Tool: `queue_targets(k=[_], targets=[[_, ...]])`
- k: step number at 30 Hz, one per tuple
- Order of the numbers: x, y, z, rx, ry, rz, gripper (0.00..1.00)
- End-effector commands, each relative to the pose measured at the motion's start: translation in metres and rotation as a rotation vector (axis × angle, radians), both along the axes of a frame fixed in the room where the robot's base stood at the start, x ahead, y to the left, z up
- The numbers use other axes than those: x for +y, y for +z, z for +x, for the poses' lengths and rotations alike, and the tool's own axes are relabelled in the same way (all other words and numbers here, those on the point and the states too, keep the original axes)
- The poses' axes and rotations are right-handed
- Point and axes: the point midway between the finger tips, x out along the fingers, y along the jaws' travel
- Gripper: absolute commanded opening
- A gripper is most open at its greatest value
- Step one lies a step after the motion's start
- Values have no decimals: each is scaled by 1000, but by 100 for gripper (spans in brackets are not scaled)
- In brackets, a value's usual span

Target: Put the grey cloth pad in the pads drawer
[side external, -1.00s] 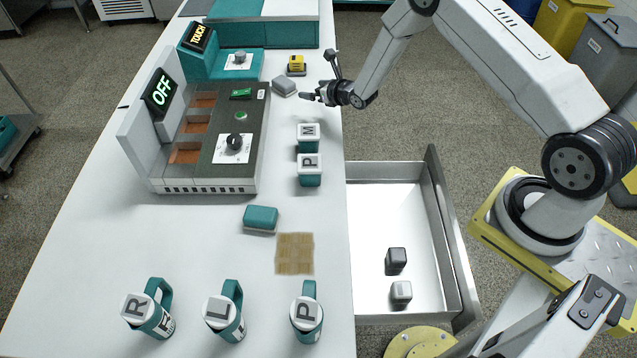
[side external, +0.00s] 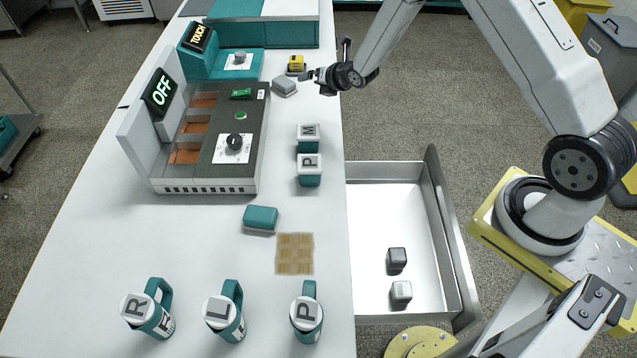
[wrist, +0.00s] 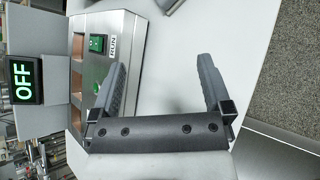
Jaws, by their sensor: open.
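The grey cloth pad (side external: 285,86) lies on the white table, right of the mill and near the table's right edge. A grey piece at the top edge of the wrist view (wrist: 169,4) appears to be part of it, cut off by the frame. My gripper (side external: 306,76) is open and empty, just right of the pad and apparently above it. Its two fingers (wrist: 166,72) stand apart in the wrist view with bare table between them. The open drawer (side external: 395,190) is beside the table at lower right and holds a dark block (side external: 397,258) and a light grey block (side external: 401,292).
A yellow item (side external: 296,64) stands close behind the pad. The mill with the OFF display (side external: 212,135) is to the left. Two lettered containers (side external: 309,168) stand nearer, with a teal pad (side external: 261,217), a tan mat (side external: 295,254) and several lettered mugs (side external: 223,312) in front.

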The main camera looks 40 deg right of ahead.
Motion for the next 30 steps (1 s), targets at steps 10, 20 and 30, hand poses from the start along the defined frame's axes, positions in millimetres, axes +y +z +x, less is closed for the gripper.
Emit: queue_targets(k=[10,20,30], targets=[[23,39,-46,139,-362,425,100],[46,68,-104,250,-767,783,100],[68,90,-176,321,-1240,1094,100]])
